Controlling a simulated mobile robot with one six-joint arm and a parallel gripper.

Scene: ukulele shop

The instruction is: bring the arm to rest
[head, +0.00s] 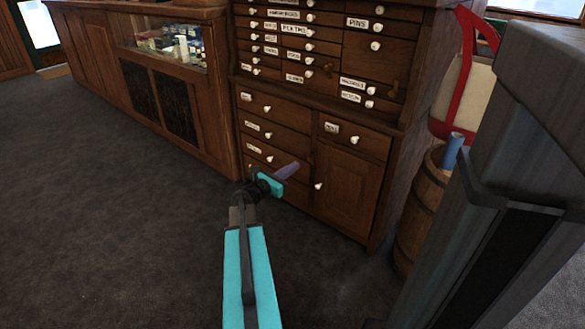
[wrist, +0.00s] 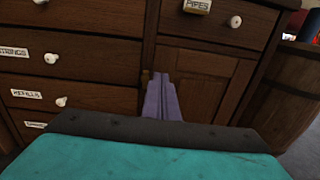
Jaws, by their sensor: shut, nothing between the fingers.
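My gripper (head: 288,171) is at the end of my outstretched arm in the head view, in front of the lower part of a dark wooden cabinet (head: 345,190). In the wrist view its purple fingers (wrist: 162,98) lie side by side, closed together with nothing between them. They point at the cabinet front, near the line between the left drawers and the lower right door (wrist: 205,78). I cannot tell how far the fingertips are from the wood. The cabinet's drawers and door look closed.
A wooden barrel (head: 418,215) stands right of the cabinet, with a blue rolled item (head: 453,150) at its top. A glass-fronted counter (head: 165,45) runs to the left. The dark carpet (head: 110,210) is clear on the left. Small white knobs stick out from the drawers.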

